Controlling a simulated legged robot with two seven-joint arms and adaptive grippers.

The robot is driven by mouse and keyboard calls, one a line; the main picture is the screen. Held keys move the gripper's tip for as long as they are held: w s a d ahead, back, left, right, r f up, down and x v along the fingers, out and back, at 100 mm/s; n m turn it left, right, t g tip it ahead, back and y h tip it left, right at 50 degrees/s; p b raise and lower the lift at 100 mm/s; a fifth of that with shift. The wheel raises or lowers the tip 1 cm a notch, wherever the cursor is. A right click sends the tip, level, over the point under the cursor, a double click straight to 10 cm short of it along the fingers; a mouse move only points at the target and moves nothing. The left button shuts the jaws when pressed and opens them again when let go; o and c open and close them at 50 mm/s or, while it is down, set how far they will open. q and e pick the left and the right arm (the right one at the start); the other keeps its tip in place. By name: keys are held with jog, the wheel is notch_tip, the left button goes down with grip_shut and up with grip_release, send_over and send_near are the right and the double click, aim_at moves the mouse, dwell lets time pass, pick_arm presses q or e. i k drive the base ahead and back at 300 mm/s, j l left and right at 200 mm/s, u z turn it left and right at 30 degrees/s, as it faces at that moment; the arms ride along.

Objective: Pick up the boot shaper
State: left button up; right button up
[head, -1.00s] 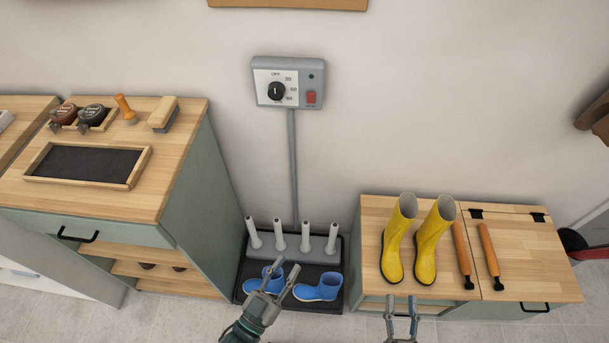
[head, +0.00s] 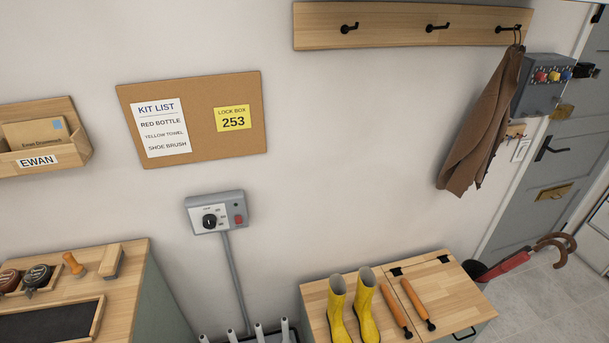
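Two orange-brown rods with dark ends, which look like boot shapers, lie side by side on the wooden bench top (head: 455,292). The left rod (head: 394,306) is nearer the yellow boots, and the right rod (head: 416,300) lies just beside it. A pair of yellow boots, the left one (head: 337,308) and the right one (head: 366,306), stands upright to the left of the rods. Neither of my grippers shows in the head view now.
A boot dryer with pale posts (head: 259,333) stands on the floor between the cabinet (head: 128,300) and the bench. A control box (head: 215,212) is on the wall. An umbrella (head: 508,265) leans in a dark bin right of the bench. A brown cloth (head: 482,125) hangs from a hook.

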aim_at(401, 320)
jog(key=k+j, duration=0.15)
jog(key=k, duration=0.25)
jog(key=k+j, duration=0.2)
jog(key=k, duration=0.25)
